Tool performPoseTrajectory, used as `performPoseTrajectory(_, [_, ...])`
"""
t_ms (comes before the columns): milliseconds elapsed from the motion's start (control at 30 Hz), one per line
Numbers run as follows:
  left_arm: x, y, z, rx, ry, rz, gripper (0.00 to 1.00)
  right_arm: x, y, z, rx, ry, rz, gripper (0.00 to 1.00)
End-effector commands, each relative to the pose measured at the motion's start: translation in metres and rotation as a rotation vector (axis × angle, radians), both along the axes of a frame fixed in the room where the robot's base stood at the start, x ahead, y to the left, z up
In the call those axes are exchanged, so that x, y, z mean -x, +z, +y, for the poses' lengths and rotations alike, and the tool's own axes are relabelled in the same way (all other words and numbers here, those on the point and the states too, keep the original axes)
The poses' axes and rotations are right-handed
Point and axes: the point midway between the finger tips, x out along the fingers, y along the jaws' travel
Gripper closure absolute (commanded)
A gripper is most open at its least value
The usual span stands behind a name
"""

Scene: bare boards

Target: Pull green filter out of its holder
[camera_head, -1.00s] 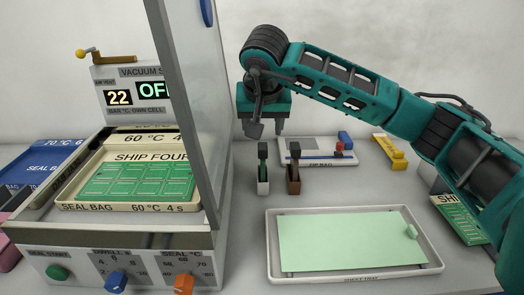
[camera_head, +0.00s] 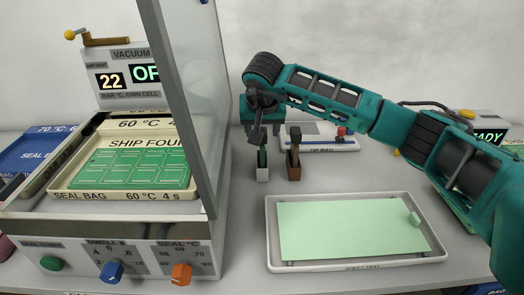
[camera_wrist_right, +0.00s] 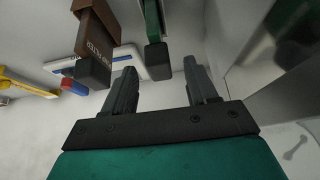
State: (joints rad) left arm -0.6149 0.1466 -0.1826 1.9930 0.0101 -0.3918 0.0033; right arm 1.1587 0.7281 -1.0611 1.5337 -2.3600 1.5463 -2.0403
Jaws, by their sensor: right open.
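The green filter (camera_head: 262,158) stands upright in a small pale holder (camera_head: 262,174) behind the tray, with a dark top. In the right wrist view, the green filter (camera_wrist_right: 152,20) is at the top middle, its dark end (camera_wrist_right: 156,56) toward my fingers. My right gripper (camera_head: 262,134) is just above the dark top in the head view. In the right wrist view my right gripper (camera_wrist_right: 161,82) is open with nothing between its fingers, and the filter is in line with the gap. My left gripper is out of view.
A brown piece with a dark top (camera_head: 294,160) stands close to the right of the filter. The vacuum sealer's glass lid (camera_head: 180,80) rises close on the left. A white tray (camera_head: 440,250) with a pale green sheet lies in front. A zip bag board (camera_head: 335,147) lies behind.

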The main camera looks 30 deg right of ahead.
Motion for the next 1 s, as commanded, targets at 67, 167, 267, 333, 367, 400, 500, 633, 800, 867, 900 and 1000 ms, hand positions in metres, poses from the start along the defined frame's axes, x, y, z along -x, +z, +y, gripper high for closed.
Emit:
performPoseTrajectory(67, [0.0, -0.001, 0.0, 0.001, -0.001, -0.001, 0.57, -0.005, -0.012, -0.003, -0.002, -0.001, 0.003, 0.43])
performPoseTrajectory(167, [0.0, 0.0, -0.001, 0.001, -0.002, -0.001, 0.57, -0.01, -0.02, -0.005, -0.002, 0.0, 0.0, 0.43])
performPoseTrajectory(267, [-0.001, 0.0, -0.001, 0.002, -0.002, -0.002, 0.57, -0.011, -0.023, -0.006, -0.001, 0.0, 0.0, 0.43])
performPoseTrajectory(333, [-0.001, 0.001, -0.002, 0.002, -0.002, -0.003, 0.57, -0.012, -0.023, -0.006, -0.001, 0.002, -0.001, 0.43])
performPoseTrajectory(367, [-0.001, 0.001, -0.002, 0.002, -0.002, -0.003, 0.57, -0.012, -0.023, -0.006, -0.001, 0.002, -0.001, 0.43])
performPoseTrajectory(400, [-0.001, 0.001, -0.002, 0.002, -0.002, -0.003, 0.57, -0.012, -0.023, -0.006, -0.001, 0.002, -0.001, 0.43])
performPoseTrajectory(500, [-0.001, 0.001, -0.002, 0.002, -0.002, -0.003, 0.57, -0.012, -0.023, -0.006, 0.0, 0.001, 0.0, 0.48])
performPoseTrajectory(633, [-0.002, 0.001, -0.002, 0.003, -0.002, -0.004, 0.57, -0.011, -0.022, -0.006, -0.001, 0.0, 0.0, 0.61])
performPoseTrajectory(800, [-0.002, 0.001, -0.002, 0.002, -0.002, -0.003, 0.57, -0.011, -0.022, -0.006, -0.001, 0.0, 0.0, 0.77])
performPoseTrajectory(867, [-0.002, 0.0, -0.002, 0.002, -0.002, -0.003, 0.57, -0.011, -0.022, -0.006, -0.001, 0.0, 0.0, 0.83])
performPoseTrajectory(900, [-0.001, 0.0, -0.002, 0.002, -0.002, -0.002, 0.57, -0.011, -0.022, -0.006, -0.001, 0.0, 0.0, 0.87])
performPoseTrajectory(1000, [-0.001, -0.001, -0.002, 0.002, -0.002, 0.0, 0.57, -0.011, -0.022, -0.006, -0.001, 0.0, 0.0, 0.96])
